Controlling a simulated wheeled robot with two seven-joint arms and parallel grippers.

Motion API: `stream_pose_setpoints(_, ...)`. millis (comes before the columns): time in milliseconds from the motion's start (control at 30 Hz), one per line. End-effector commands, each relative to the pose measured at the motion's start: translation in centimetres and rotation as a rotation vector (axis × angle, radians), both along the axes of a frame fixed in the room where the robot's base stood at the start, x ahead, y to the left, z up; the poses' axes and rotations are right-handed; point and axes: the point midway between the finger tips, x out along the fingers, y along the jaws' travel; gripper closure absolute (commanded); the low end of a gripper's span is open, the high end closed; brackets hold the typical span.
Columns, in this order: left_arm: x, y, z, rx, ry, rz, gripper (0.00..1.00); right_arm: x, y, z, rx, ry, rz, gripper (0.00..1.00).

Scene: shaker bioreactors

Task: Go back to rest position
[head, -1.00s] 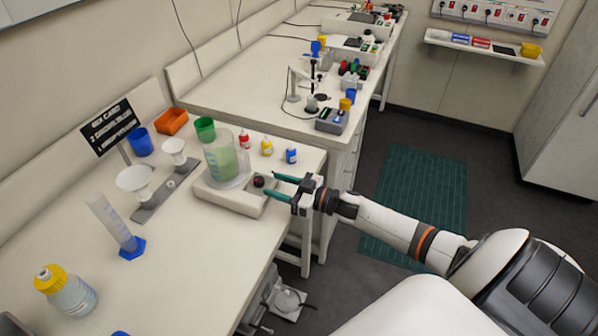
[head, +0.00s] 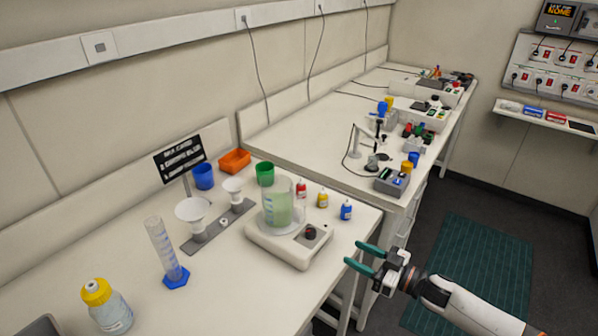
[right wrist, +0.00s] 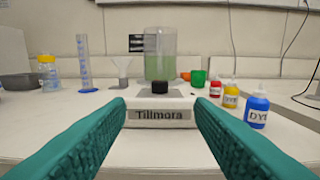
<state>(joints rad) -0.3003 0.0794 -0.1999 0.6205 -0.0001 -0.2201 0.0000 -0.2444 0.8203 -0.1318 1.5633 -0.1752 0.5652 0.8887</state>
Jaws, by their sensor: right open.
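My right gripper (head: 358,257) is open and empty, its green fingers apart. It is just off the front right edge of the near bench, close to the magnetic stirrer (head: 262,247) but not touching it. In the right wrist view the fingers (right wrist: 160,130) stand wide apart, with the stirrer (right wrist: 172,105) and its "Tillmora" label beyond them. A beaker of green liquid (head: 277,208) stands upright on the stirrer. The stirrer's dark knob (head: 310,232) faces my gripper. My left gripper is in neither view.
Dye bottles, including a blue one (head: 346,210), stand behind the stirrer. A graduated cylinder (head: 164,248), funnel stand (head: 215,231) and yellow-capped bottle (head: 106,307) are at the left. A second bench (head: 310,146) is behind. The floor at the right, with a green mat (head: 476,265), is open.

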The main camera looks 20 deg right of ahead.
Motion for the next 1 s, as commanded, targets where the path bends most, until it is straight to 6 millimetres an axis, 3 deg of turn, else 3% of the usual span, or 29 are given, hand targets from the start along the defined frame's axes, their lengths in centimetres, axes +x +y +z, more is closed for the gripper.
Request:
stream_pose_setpoints(133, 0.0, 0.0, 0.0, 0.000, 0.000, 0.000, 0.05, 0.0, -0.1, -0.3, -0.001, 0.004, -0.007, 0.52)
stream_pose_setpoints(233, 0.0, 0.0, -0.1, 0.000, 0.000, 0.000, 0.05, -0.1, -0.8, -2.3, -0.012, 0.030, -0.052, 0.52)
stream_pose_setpoints(367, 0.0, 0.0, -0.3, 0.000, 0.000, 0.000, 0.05, -0.9, -2.5, -8.1, -0.053, 0.119, -0.177, 0.52)
stream_pose_setpoints(467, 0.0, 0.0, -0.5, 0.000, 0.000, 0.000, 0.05, -2.5, -3.8, -14.0, -0.103, 0.223, -0.285, 0.52)
stream_pose_setpoints(600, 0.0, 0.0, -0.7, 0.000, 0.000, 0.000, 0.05, -6.1, -4.4, -22.1, -0.182, 0.387, -0.397, 0.52)
stream_pose_setpoints(733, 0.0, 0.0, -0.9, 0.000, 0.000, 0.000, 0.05, -10.6, -3.7, -28.9, -0.255, 0.552, -0.461, 0.52)
stream_pose_setpoints(1000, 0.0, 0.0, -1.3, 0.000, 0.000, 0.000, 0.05, -22.1, 1.0, -40.4, -0.400, 0.910, -0.478, 0.52)
